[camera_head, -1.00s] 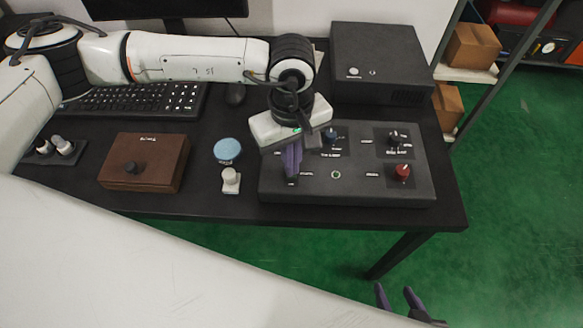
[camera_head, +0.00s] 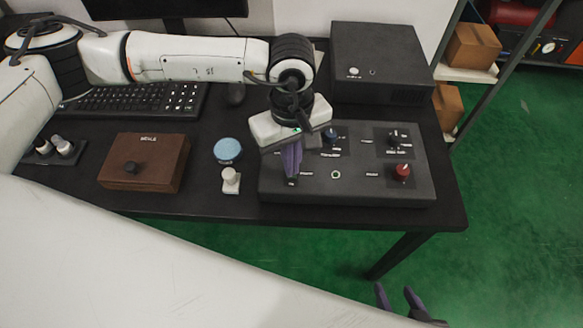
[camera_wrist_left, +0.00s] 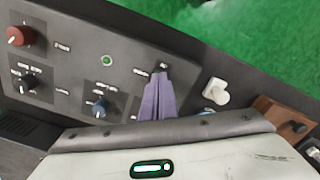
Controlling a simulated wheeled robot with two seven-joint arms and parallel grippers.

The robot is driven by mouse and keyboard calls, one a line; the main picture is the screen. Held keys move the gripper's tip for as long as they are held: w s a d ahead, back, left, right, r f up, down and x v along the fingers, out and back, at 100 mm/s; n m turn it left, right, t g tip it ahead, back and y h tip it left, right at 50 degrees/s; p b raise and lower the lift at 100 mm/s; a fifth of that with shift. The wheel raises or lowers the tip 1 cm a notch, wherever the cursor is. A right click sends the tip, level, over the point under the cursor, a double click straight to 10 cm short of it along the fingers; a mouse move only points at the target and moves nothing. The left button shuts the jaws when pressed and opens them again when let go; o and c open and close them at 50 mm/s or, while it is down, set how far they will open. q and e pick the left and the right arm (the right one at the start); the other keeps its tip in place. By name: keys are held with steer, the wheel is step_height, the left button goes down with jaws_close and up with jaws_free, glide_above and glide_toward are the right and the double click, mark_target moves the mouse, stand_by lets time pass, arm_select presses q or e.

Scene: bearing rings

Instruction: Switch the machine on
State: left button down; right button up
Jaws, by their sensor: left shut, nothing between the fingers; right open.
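The machine's dark control panel (camera_head: 400,188) lies on the black table, with a red knob (camera_head: 402,171), a black knob (camera_head: 393,139), a blue knob (camera_head: 330,137) and a small round ringed indicator (camera_head: 336,174). The indicator looks green in the left wrist view (camera_wrist_left: 106,60). My left gripper (camera_head: 291,178) is shut and empty, pointing down at the panel's left part. My right gripper (camera_head: 398,292) is open, low beyond the table's front edge.
Left of the panel are a blue round disc (camera_head: 227,150), a white knobbed piece (camera_head: 231,180) and a brown box (camera_head: 143,163). A black box (camera_head: 380,62) stands behind the panel. A keyboard (camera_head: 135,97) lies at the back left. Green floor is open at the right.

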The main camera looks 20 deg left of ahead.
arm_select(q)
steer(key=shift+f+b, duration=0.75)
steer(key=shift+f, duration=0.05)
steer(key=shift+r, duration=0.2)
step_height(320, 180, up, 7)
steer(key=p, duration=0.3)
stand_by(0.6)
steer(key=shift+f, duration=0.1)
stand_by(0.3)
